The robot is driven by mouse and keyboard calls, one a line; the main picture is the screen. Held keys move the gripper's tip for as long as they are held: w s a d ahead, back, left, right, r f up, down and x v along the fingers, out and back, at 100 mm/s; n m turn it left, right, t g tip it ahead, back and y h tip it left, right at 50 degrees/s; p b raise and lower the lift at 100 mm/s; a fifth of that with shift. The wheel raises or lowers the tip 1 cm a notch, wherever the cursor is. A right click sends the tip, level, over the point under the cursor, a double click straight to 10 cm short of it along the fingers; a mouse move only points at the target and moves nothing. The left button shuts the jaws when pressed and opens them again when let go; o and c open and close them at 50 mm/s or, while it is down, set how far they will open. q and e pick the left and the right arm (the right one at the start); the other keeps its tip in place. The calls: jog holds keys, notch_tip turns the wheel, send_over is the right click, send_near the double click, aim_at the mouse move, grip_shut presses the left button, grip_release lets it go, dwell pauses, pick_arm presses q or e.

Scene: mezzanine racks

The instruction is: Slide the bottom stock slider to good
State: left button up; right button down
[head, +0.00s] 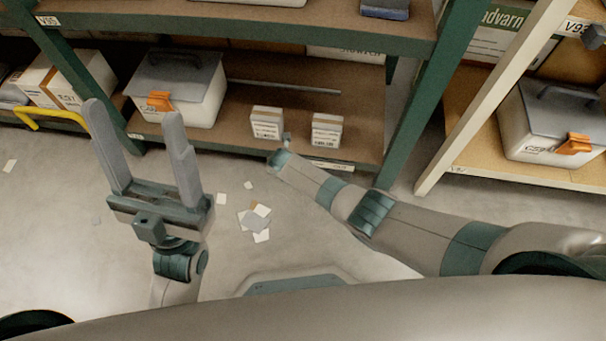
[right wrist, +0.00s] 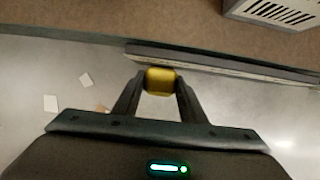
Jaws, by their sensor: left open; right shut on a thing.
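A yellow block (right wrist: 160,80), apparently the slider's knob, sits between the fingertips of my right gripper (right wrist: 160,86) in the right wrist view. A grey rail (right wrist: 225,68) runs along the shelf edge beside it to the right. In the head view my right gripper (head: 283,150) is at the front edge of the bottom shelf (head: 230,145), and the knob is hidden there. My right gripper is shut on the knob. No "good" marking can be read. My left gripper (head: 136,112) is open and empty above the floor, in front of the shelf.
On the bottom shelf stand two small white boxes, one (head: 267,122) near my right gripper and one (head: 327,130) to its right. A grey-lidded bin (head: 180,90) stands further left. A green post (head: 425,90) rises at right. Paper scraps (head: 255,220) lie on the floor.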

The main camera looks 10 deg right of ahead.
jog(key=shift+a, duration=0.25)
jog(key=c, duration=1.1)
grip_release()
jog(key=shift+a, duration=0.1)
jog(key=shift+w, duration=0.1)
jog(key=shift+r, duration=0.15)
